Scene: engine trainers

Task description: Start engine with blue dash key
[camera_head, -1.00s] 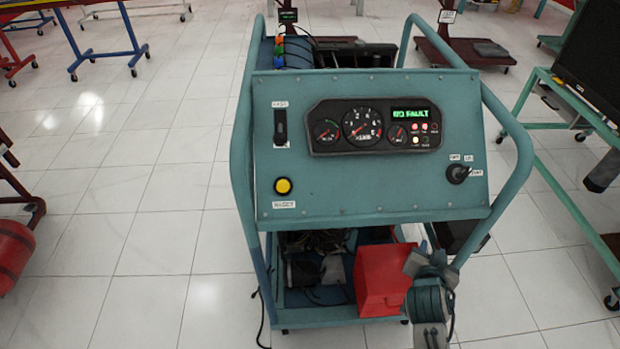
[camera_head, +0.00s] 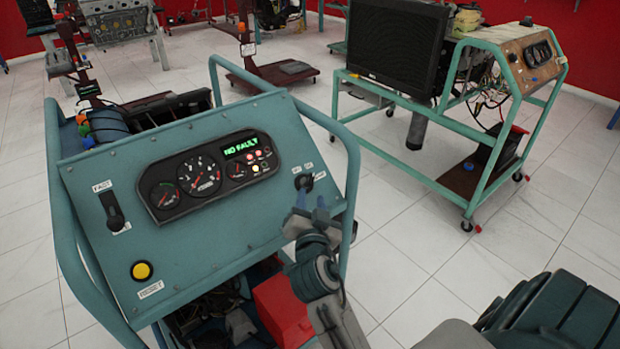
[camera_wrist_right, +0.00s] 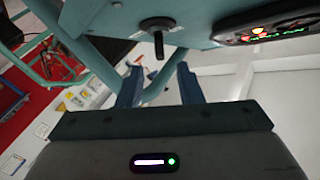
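The blue dash panel (camera_head: 215,215) of the engine trainer is tilted in the head view, with its ignition key switch (camera_head: 303,181) at the upper right. My right gripper (camera_head: 311,198) is just in front of and below the key switch. In the right wrist view the dark key (camera_wrist_right: 157,42) sticks out from the panel, centred just beyond the two blue fingertips of my right gripper (camera_wrist_right: 158,72). The fingers are apart with nothing between them and do not touch the key. The display (camera_head: 246,147) reads NO FAULT. My left gripper is not in view.
The panel has gauges (camera_head: 199,175), a dark lever switch (camera_head: 112,209) and a yellow button (camera_head: 141,271). The frame tube (camera_head: 353,190) runs close to the right of my gripper. A red box (camera_head: 282,312) sits below. A second trainer (camera_head: 530,55) and monitor (camera_head: 396,42) stand right.

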